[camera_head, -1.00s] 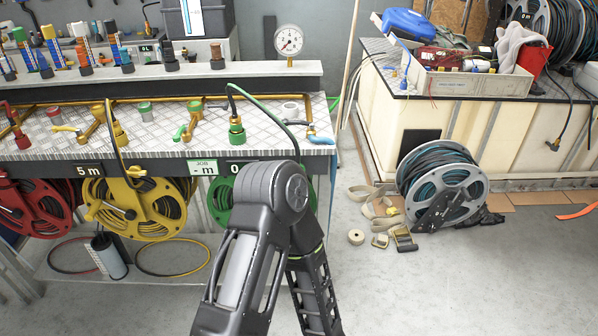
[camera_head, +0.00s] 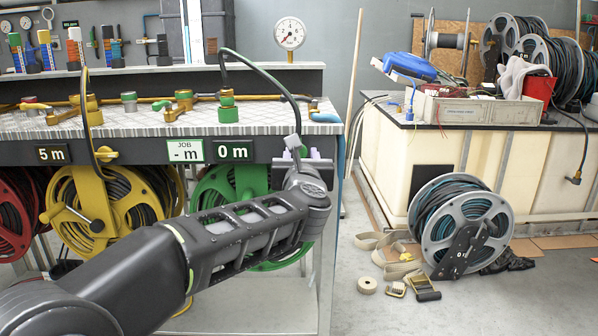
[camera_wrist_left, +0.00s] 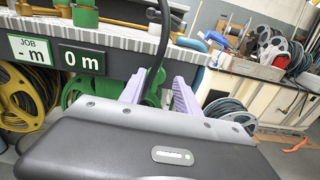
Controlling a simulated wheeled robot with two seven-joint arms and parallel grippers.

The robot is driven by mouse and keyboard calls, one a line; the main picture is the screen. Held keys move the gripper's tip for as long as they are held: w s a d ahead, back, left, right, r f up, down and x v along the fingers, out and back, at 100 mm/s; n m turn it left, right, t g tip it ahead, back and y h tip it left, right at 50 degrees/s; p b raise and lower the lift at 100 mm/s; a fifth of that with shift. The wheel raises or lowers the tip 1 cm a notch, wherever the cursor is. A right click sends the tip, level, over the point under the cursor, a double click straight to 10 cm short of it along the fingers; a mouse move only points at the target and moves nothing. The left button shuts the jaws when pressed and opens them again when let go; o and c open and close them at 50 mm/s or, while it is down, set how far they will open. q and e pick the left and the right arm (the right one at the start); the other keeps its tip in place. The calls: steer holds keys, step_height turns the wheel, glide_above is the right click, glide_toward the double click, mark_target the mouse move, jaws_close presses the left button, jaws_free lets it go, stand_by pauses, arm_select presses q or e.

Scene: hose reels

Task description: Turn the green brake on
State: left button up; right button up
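The green reel (camera_head: 215,190) sits under the bench, below the "0 m" display (camera_head: 234,151). My left forearm covers its lower part and my wrist its right side. It also shows in the left wrist view (camera_wrist_left: 75,92). My left gripper (camera_head: 312,160) is at the reel's upper right, near the bench's front edge. In the left wrist view its two lilac fingers (camera_wrist_left: 158,92) are apart. A green part (camera_wrist_left: 153,86) and the dark hose (camera_wrist_left: 160,45) show in the gap, beyond or between them. I cannot make out the green brake or any contact with it. My right gripper is not in view.
The yellow reel (camera_head: 122,197) and red reel (camera_head: 15,215) stand to the left. The bench top (camera_head: 150,122) carries valves and a hose arching to the right. A loose grey reel (camera_head: 462,215) and straps lie on the floor at right.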

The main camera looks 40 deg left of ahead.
arm_select(q)
steer(key=shift+s+a+r+n, duration=0.1)
steer(key=shift+s+r+n, duration=0.05)
steer(key=shift+r+n, duration=0.15)
steer(key=shift+f, duration=0.1)
steer(key=x, duration=0.8)
steer(key=shift+c, duration=0.6)
jaws_close()
steer(key=shift+f, duration=0.1)
steer(key=shift+f, duration=0.1)
